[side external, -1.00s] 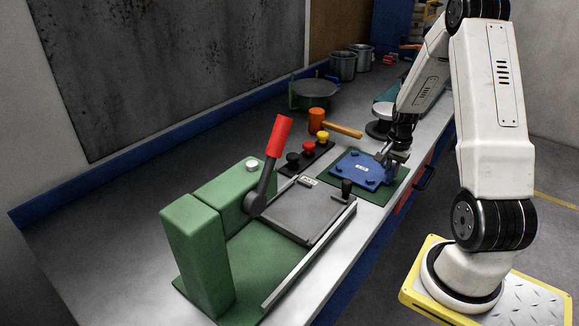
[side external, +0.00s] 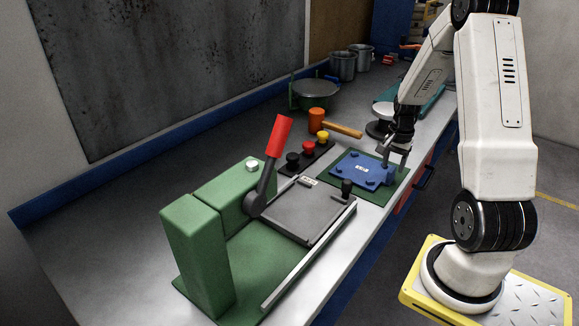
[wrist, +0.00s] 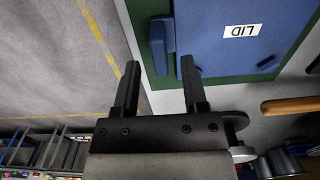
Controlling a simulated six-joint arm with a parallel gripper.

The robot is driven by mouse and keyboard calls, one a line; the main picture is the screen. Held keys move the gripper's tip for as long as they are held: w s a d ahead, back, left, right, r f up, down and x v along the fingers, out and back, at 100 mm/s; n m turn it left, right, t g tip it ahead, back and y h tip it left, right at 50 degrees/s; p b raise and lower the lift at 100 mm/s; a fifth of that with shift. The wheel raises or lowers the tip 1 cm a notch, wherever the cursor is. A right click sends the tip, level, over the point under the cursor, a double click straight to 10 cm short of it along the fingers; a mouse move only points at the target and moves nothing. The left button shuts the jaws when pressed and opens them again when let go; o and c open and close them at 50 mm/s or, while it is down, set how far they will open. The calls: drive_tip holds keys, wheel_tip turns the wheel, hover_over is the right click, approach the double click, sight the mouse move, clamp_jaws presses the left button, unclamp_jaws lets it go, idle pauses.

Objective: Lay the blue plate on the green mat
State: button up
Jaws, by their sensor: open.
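The blue plate (side external: 358,171) lies flat on the green mat (side external: 393,192) on the bench, with mat showing around it. It has raised knobs and a white label. In the wrist view the blue plate (wrist: 215,40) has a label reading LID, and the green mat (wrist: 146,50) shows past its edge. My gripper (side external: 396,163) is open and empty at the plate's right end. In the wrist view the fingers of my gripper (wrist: 160,70) are spread apart, near a blue tab (wrist: 162,45) at the plate's edge. Whether a finger touches it I cannot tell.
A green press with a red-handled lever (side external: 278,137) stands in front left of the mat. A row of coloured knobs (side external: 308,150) and an orange mallet (side external: 318,120) lie behind the mat. A round white-topped stand (side external: 383,115) is to the right, close to my arm.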

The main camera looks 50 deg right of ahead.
wheel_tip(320, 180, up, 10)
drive_tip(key=shift+f, duration=0.15)
idle(0.3)
drive_tip(key=shift+a, duration=0.1)
idle(0.4)
